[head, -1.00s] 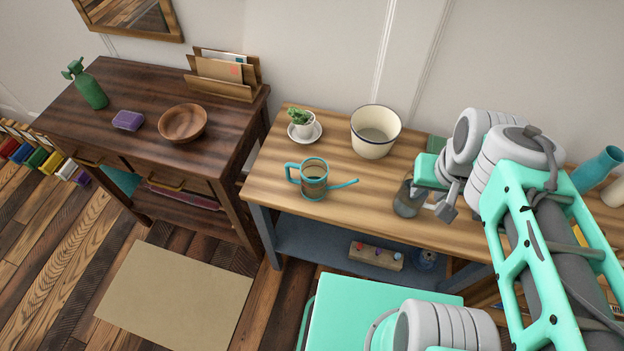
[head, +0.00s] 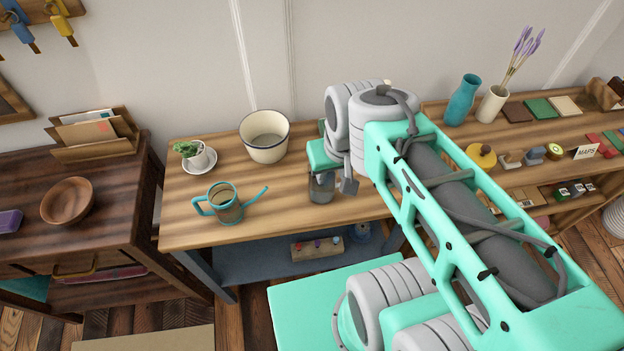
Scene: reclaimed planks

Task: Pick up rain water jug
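A grey see-through jug (head: 321,190) stands on the wooden bench (head: 290,198), partly covered by my gripper (head: 336,182). One grey fingertip is just right of the jug, and the other overlaps its upper part. I cannot tell whether the fingers touch the jug or how far apart they are. A teal-handled watering can (head: 226,205) with a thin spout stands to the left on the same bench, clear of my gripper. No label shows which vessel holds rain water.
A cream enamel pot (head: 266,150) and a potted succulent (head: 194,153) stand behind the watering can. A teal vase (head: 462,100) and a white vase (head: 491,104) stand at the right. A wooden bowl (head: 68,201) is on the dark desk. Bare bench lies between can and jug.

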